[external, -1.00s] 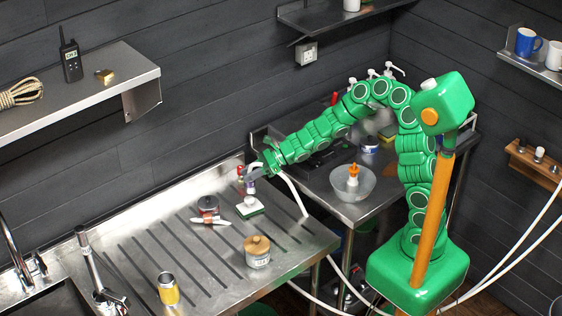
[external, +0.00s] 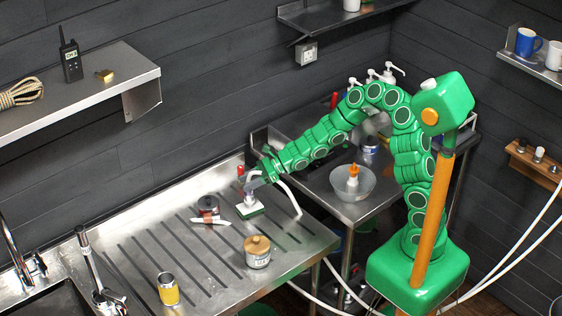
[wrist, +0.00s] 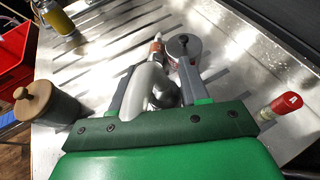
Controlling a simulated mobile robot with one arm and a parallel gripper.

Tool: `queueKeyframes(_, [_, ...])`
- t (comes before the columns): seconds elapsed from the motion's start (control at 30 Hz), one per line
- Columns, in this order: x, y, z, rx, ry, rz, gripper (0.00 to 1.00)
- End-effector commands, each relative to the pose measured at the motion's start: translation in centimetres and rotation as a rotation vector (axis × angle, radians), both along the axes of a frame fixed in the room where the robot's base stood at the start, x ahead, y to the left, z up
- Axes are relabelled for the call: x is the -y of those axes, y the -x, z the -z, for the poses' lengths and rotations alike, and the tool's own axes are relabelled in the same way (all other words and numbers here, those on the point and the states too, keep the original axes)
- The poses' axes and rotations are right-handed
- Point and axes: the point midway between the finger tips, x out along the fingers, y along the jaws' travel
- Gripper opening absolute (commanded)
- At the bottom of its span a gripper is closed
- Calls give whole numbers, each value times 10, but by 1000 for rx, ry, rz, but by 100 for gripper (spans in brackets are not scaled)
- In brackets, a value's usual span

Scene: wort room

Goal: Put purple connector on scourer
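Whether the fingers touch the piece is too small to tell. In the wrist view my gripper's fingers (wrist: 160,72) stand apart, with a grey curved tube between them. The tube hides the space between the fingertips, and the scourer cannot be made out there.
A wooden-lidded jar (external: 257,252) and a yellow can (external: 168,289) stand nearer the front. A red-topped object (wrist: 286,104) is close by my gripper's right side in the wrist view.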

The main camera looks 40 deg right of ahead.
Motion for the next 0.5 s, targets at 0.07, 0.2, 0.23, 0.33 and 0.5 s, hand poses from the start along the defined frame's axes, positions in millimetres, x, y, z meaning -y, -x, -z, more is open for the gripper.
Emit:
queueKeyframes(0.07, [0,0,0,0,0,0,54])
queueKeyframes(0.2, [0,0,0,0,0,0,54])
queueKeyframes(0.23, [0,0,0,-1,0,0,54])
queueKeyframes(0.33, [0,0,0,0,0,0,54])
queueKeyframes(0.5, [4,1,-5,1,-2,2,54])
